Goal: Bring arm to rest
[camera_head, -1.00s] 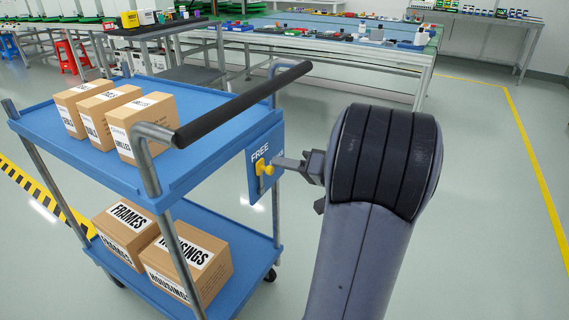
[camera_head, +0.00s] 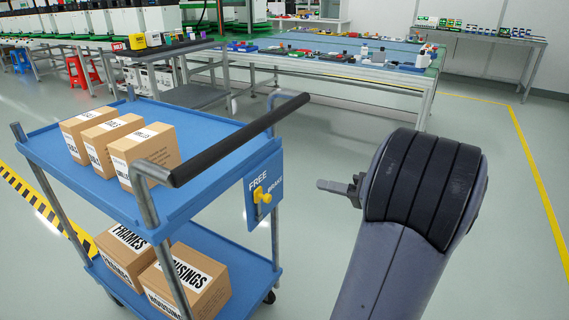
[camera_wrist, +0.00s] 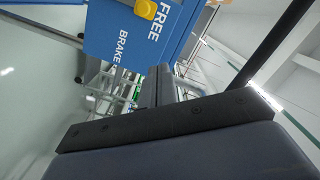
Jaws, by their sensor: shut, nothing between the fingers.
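My arm (camera_head: 405,215) stands at the right in the head view. My gripper (camera_head: 322,186) points left, shut and empty, in open air to the right of the cart's brake plate. In the wrist view my gripper (camera_wrist: 158,72) points at the scene with its fingers together. The blue plate (camera_head: 262,186) reads FREE and BRAKE and carries a yellow knob (camera_head: 262,196), apart from the fingers. In the wrist view the plate (camera_wrist: 120,40) and the yellow knob (camera_wrist: 146,9) show at the top.
The blue two-shelf cart (camera_head: 235,148) stands left, its black handle (camera_head: 240,138) reaching toward my arm. Cartons (camera_head: 145,150) stand on its top shelf, and others (camera_head: 185,280) below. A long workbench (camera_head: 350,68) stands behind. Floor to the right is clear.

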